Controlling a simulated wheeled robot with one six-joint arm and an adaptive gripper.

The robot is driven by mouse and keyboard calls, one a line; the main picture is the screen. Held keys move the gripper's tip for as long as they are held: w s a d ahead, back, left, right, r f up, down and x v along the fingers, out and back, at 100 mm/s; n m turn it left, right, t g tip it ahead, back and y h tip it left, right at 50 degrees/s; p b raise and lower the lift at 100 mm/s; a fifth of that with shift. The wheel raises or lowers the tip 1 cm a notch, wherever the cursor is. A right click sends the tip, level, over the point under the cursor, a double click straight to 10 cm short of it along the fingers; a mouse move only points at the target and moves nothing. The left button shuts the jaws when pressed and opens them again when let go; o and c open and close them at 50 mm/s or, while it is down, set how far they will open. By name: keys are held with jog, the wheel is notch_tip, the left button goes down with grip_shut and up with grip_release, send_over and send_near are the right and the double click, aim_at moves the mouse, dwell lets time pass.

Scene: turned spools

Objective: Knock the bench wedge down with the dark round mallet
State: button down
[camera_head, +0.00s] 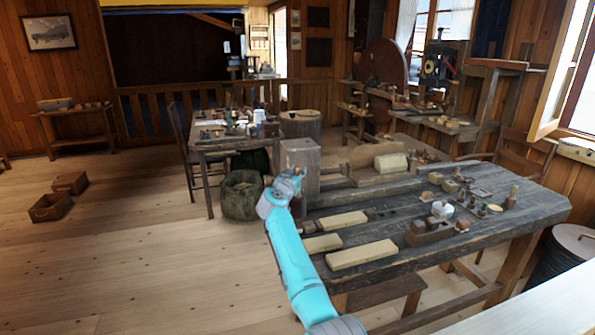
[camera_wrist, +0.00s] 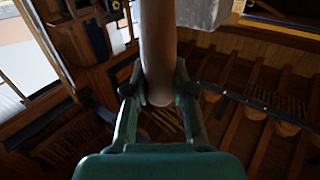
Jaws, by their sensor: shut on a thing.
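My gripper (camera_head: 294,176) is at the left end of the long dark bench (camera_head: 470,222), in front of an upright wooden block (camera_head: 304,156). In the wrist view my gripper (camera_wrist: 157,84) is shut on a smooth brown round handle (camera_wrist: 158,45), which I take for the mallet's. The handle's rounded end shows between the fingers, and its shaft runs up out of the picture. The mallet's head does not show clearly in either view. I cannot make out the bench wedge for sure. A grey block (camera_wrist: 203,10) shows beside the handle at the top of the wrist view.
Pale wood blanks (camera_head: 362,254) lie along the bench's near side. A wooden plane (camera_head: 430,231) and several small turned pieces stand toward its right. A cluttered table (camera_head: 222,142) and a sack (camera_head: 241,196) stand behind at left. The left floor is mostly free.

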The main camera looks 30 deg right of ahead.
jog(key=shift+f, duration=1.35)
jog(key=shift+r, duration=1.65)
jog(key=shift+f, duration=2.05)
jog(key=shift+r, duration=0.1)
